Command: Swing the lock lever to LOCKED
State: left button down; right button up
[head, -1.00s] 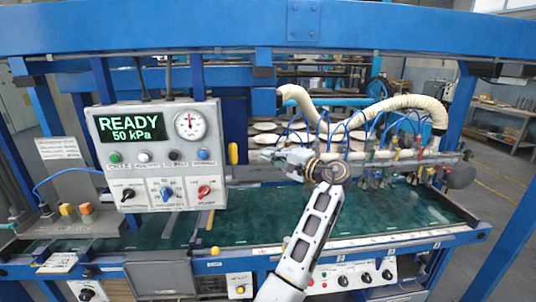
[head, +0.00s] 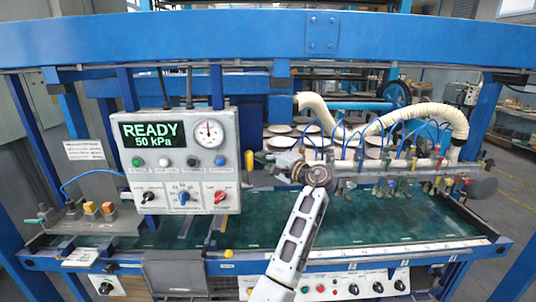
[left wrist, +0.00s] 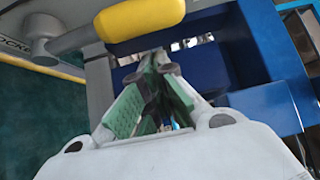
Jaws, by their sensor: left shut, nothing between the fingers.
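The lock lever's yellow grip (head: 249,160) stands upright just right of the grey control box (head: 180,205) in the head view. In the left wrist view a rounded yellow grip (left wrist: 140,17) on a grey arm lies just above my fingertips. Part of a label reading "OCKE" (left wrist: 15,45) shows at the upper left there. My left gripper (head: 262,158) is just right of the lever, its fingers small in this view. Its green-padded fingers (left wrist: 160,75) are shut and empty in the left wrist view. I cannot tell whether they touch the grip. My right gripper is not in view.
The box display reads READY, 50 kPa. A manifold (head: 400,172) with hoses and valves stretches to the right of my gripper. A blue beam (head: 250,35) crosses above. The green bed (head: 380,223) below is mostly clear.

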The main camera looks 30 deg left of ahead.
pick_arm(q)
jog(key=shift+s+d, duration=0.1)
jog(key=shift+s, duration=0.75)
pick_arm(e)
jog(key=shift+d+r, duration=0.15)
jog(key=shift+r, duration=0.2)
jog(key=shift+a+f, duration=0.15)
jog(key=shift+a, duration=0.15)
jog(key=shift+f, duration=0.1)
pick_arm(q)
jog(key=shift+s+n+b, duration=0.25)
jog(key=shift+n+b, duration=0.05)
jog(key=shift+b, duration=0.25)
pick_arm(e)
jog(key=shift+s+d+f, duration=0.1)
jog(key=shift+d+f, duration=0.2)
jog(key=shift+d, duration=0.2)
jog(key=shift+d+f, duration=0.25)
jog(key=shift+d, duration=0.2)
